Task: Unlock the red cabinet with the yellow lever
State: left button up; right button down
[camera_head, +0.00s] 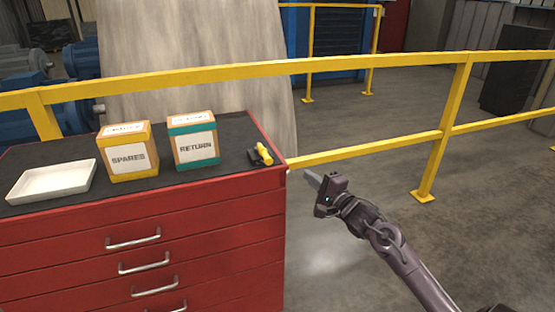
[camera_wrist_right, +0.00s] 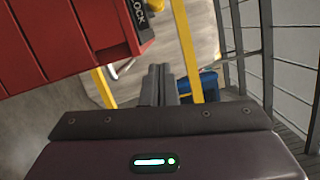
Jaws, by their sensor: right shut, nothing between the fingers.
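The red cabinet (camera_head: 220,245) stands at the left in the head view, with several silver-handled drawers and a dark top. The yellow lever (camera_head: 264,154) sits on a small black mount at the top's right corner. In the right wrist view the cabinet (camera_wrist_right: 50,50) fills the upper left, with a black label reading "LOCK" (camera_wrist_right: 138,15) and part of the yellow lever (camera_wrist_right: 155,4) at the top edge. My right gripper (camera_head: 309,178) is shut and empty, just right of the cabinet's corner and apart from the lever. It also shows in the wrist view (camera_wrist_right: 158,70). My left gripper is out of view.
A white tray (camera_head: 28,192), an orange SPARES box (camera_head: 128,173) and a teal-and-orange RETURN box (camera_head: 193,128) stand on the cabinet top. A yellow railing (camera_head: 380,149) runs behind the cabinet and my right gripper.

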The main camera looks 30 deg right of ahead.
aim_at(263, 154)
jog(key=w+a+p, duration=0.1)
jog(key=w, duration=0.2)
jog(key=w+a+p, duration=0.1)
jog(key=w, duration=0.3)
jog(key=w+a+r+p, duration=0.1)
jog(key=w+a+p, duration=0.1)
jog(key=w, duration=0.2)
dwell(0.3)
jog(key=shift+d, duration=0.1)
jog(key=shift+r, duration=0.1)
